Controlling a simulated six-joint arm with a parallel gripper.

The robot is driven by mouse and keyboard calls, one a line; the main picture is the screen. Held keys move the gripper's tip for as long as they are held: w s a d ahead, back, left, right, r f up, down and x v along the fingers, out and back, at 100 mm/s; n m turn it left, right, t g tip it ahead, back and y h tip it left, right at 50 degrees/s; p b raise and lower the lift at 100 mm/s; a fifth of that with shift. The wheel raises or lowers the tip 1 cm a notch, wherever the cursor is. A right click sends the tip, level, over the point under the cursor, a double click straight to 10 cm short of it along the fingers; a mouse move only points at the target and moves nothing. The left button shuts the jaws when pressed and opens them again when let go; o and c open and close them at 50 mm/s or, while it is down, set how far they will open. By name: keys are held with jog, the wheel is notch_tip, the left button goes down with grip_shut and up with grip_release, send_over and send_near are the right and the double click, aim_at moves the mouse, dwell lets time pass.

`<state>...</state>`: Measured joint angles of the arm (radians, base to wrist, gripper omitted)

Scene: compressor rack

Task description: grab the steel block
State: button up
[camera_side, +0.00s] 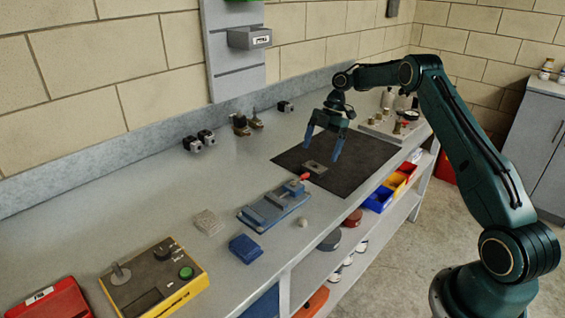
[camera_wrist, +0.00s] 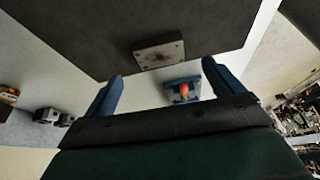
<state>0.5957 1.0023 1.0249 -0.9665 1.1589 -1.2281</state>
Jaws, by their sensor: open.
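The steel block (camera_side: 315,167) is a small grey block lying flat on the black mat (camera_side: 370,153), near the mat's left edge in the side view. In the wrist view the steel block (camera_wrist: 158,54) shows small holes in its face and lies ahead of the fingers. My gripper (camera_side: 322,146) is open and empty, with its blue fingertips above the mat and apart from the block. In the wrist view the two blue fingers of my gripper (camera_wrist: 157,75) are spread wide, and nothing is between them.
A blue vise (camera_side: 272,207) with a red handle end stands left of the mat. A blue block (camera_side: 245,248), a beige block (camera_side: 208,222) and a yellow control box (camera_side: 155,280) stand further left. Small fittings line the wall side. The bench's front edge drops to lower shelves.

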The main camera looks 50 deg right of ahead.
aim_at(314, 166)
jog(key=shift+x, duration=2.7)
jog(key=c, duration=1.4)
jog(key=shift+r, duration=0.2)
notch_tip(314, 166, up, 10)
jog(key=shift+f, duration=0.15)
jog(key=shift+a, duration=0.1)
